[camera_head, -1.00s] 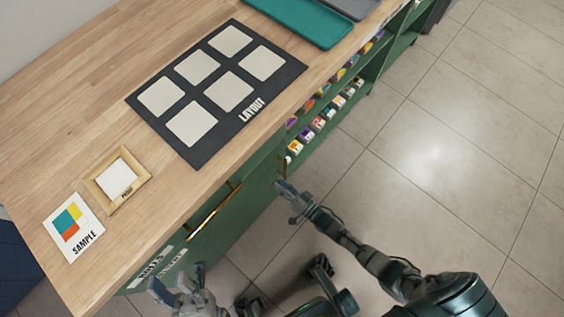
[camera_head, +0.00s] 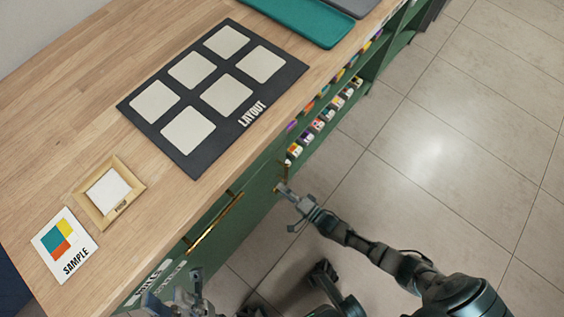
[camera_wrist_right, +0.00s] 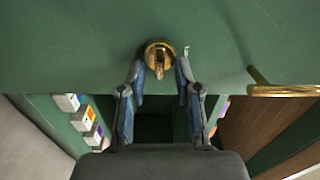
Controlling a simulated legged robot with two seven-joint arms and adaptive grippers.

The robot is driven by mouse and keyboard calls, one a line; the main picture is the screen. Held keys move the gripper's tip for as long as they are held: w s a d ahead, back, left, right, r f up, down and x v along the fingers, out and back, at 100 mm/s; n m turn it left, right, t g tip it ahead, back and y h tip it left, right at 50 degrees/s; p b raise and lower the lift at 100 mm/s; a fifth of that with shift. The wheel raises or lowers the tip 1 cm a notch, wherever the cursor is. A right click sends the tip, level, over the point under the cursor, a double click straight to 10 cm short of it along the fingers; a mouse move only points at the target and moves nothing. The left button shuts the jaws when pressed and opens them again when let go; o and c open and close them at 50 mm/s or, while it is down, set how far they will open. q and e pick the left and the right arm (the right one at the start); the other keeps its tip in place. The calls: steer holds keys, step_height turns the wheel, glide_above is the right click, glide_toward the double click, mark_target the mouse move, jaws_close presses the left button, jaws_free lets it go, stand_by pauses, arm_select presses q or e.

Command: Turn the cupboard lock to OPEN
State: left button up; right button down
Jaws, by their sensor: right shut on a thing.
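The cupboard lock (camera_wrist_right: 158,52) is a round brass piece with a raised knob on the green cupboard front, in the upper middle of the right wrist view. My right gripper (camera_wrist_right: 158,73) is shut on the lock's knob, with one blue-grey finger on each side. In the head view my right gripper (camera_head: 283,188) is at the green cupboard front (camera_head: 240,218), below the table edge. My left gripper (camera_head: 182,292) is at the bottom left of the head view, fingers apart and empty, near the cupboard's front. The OPEN marking cannot be read.
A brass handle (camera_head: 214,224) juts from the cupboard left of my right gripper. Open shelves with several small colourful boxes (camera_head: 318,124) lie to its right. The wooden worktop (camera_head: 60,130) carries a dark layout board (camera_head: 190,165), a small frame and a sample card. Tiled floor (camera_head: 470,130) is clear at right.

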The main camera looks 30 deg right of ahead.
steer(key=shift+f+m, duration=0.1)
steer(key=shift+m, duration=0.3)
steer(key=c, duration=0.8)
jaws_free()
steer(key=shift+f, duration=0.1)
steer(key=shift+s, duration=0.1)
steer(key=v, duration=1.2)
